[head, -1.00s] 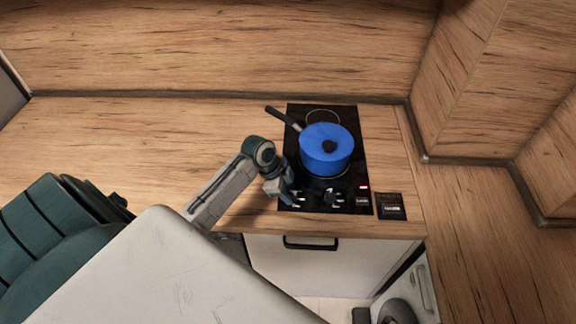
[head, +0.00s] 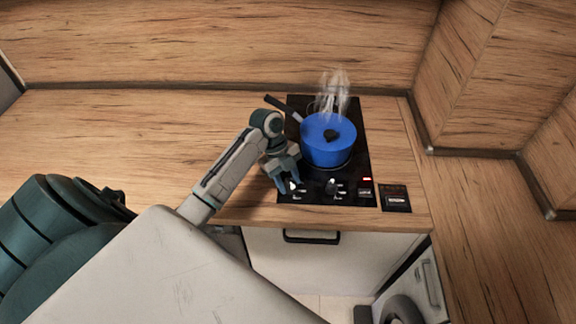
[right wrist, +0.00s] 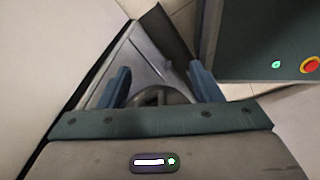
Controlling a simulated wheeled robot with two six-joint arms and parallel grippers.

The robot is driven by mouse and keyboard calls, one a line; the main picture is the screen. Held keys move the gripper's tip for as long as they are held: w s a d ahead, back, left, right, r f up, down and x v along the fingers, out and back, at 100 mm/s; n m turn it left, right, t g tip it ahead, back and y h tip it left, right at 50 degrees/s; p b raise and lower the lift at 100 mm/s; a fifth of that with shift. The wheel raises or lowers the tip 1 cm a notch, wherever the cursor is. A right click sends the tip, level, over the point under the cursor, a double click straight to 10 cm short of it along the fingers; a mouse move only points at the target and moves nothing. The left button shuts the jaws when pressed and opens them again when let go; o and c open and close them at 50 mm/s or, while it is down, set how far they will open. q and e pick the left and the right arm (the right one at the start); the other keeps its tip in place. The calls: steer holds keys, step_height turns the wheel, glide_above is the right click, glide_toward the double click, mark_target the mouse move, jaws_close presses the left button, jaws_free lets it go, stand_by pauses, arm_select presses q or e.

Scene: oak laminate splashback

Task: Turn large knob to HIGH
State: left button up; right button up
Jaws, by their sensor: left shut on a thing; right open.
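The black cooktop (head: 354,108) is set in the wooden counter, with its controls along the front edge. My left gripper (head: 289,190) points down at the front left of the cooktop and is shut on the left knob, which its fingers mostly hide. Another knob (head: 333,188) shows to the right, apart from the gripper. The markings are too small to read, so I cannot tell the knob's setting. My right gripper (right wrist: 160,84) shows in the right wrist view, open and empty, away from the cooktop.
A blue lidded pot (head: 328,146) stands on the cooktop, its dark handle (head: 283,108) pointing back left. Steam (head: 333,90) rises behind it. A red display (head: 367,180) is lit at the front right. A small dark panel (head: 394,198) lies right of the cooktop. The left counter is clear.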

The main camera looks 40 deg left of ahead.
mark_target(288, 180)
stand_by(0.3)
arm_select(q)
steer(key=o, duration=1)
steer(key=shift+c, duration=0.2)
steer(key=b+v, duration=0.2)
steer(key=v, duration=0.2)
steer(key=shift+w+a+r, duration=0.15)
steer(key=shift+a+r, duration=0.05)
steer(key=shift+r, duration=0.05)
steer(key=p+v, duration=0.3)
steer(key=v, duration=0.3)
steer(key=shift+r+p, duration=0.15)
steer(key=shift+p, duration=0.15)
